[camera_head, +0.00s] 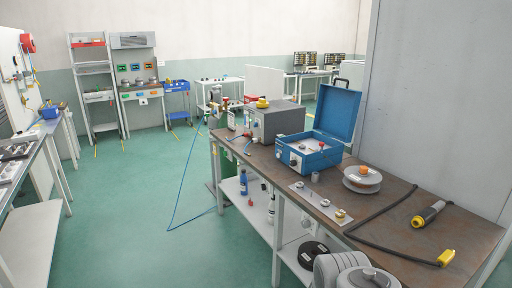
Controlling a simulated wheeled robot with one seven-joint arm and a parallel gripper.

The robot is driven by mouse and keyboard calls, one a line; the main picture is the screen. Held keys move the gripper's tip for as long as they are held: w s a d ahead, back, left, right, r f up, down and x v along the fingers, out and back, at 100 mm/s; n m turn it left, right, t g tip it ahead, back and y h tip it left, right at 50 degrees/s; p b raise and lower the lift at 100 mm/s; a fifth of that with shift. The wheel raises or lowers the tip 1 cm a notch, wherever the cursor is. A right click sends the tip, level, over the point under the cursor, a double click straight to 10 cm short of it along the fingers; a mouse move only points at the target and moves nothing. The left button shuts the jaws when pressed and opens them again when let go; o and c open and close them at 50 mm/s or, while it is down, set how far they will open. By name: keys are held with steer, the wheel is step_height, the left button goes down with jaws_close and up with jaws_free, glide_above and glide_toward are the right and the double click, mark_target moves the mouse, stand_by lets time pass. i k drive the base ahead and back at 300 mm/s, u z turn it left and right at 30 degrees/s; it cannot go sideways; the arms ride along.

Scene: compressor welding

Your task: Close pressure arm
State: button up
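A blue case (308,155) stands on the brown workbench with its lid (337,110) raised. A light panel with a small reddish part (301,146) shows inside it. The pressure arm cannot be made out at this size, so I cannot tell whether it is open or shut. My gripper is not in view.
The workbench (400,185) also bears a grey box (278,124), a spool with an orange hub (362,180), small parts on a plate (320,203), and a black cable with a yellow-black connector (428,213). A blue hose (181,190) lies across the otherwise open green floor (130,210).

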mark_target(321, 143)
steer(key=u, duration=0.25)
steer(key=i, duration=2.35)
steer(key=u, duration=0.25)
